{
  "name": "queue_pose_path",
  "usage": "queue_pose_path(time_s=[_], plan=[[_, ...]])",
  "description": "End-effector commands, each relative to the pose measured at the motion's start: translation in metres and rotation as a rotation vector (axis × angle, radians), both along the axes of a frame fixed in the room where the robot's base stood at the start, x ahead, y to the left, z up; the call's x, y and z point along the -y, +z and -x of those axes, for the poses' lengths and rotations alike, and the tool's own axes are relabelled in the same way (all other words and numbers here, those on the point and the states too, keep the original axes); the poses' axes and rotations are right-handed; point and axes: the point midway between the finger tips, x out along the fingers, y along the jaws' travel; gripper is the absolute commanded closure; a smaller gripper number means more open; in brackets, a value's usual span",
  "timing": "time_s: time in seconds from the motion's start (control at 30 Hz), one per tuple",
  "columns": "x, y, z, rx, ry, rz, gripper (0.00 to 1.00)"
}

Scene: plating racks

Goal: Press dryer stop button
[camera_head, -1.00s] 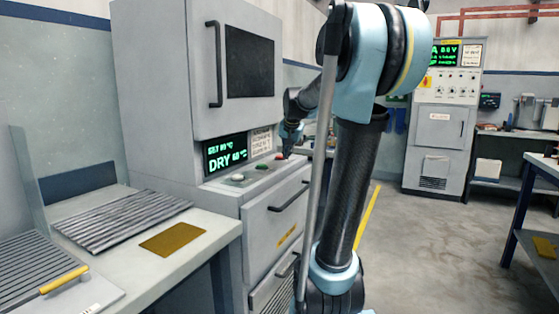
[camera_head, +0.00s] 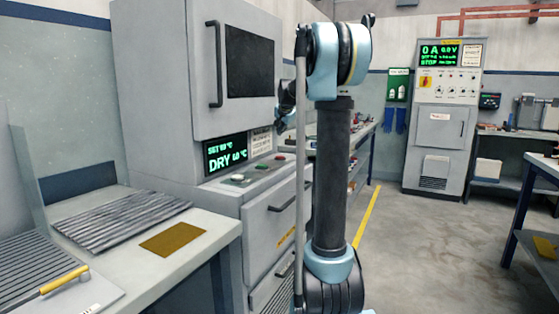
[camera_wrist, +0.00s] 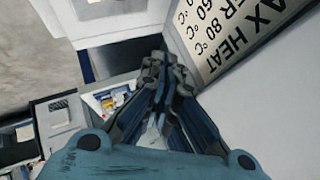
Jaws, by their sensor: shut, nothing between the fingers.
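The dryer (camera_head: 160,90) is a tall grey cabinet with a handled window door. Its green display (camera_head: 226,152) reads DRY and 60 °C. On the sloped ledge below are a white button (camera_head: 237,178), a green button (camera_head: 262,167) and a red button (camera_head: 280,157). No label on the buttons is readable. My gripper (camera_head: 281,127) is above the red button, apart from it, close to the dryer's front. In the wrist view my gripper (camera_wrist: 158,62) has its fingers together with nothing between them, beside the dryer's printed label (camera_wrist: 235,35). No button shows there.
A work table (camera_head: 190,240) with ribbed racks (camera_head: 120,220) and a brown plate (camera_head: 172,240) stands left of the dryer. Below the buttons is a drawer with a handle (camera_head: 290,198). A control cabinet (camera_head: 440,120) stands at the back right. The floor on the right is open.

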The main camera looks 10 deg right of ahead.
Motion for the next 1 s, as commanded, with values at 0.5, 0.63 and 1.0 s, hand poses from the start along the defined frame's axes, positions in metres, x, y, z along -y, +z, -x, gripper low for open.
queue_pose_path(time_s=[0.5, 0.63, 1.0], plan=[[0.0, -0.044, 0.0, 0.0, 0.001, 0.001, 1.0], [0.0, -0.059, 0.0, 0.0, 0.001, 0.001, 1.0], [0.0, -0.086, 0.0, 0.0, 0.001, 0.001, 1.0]])
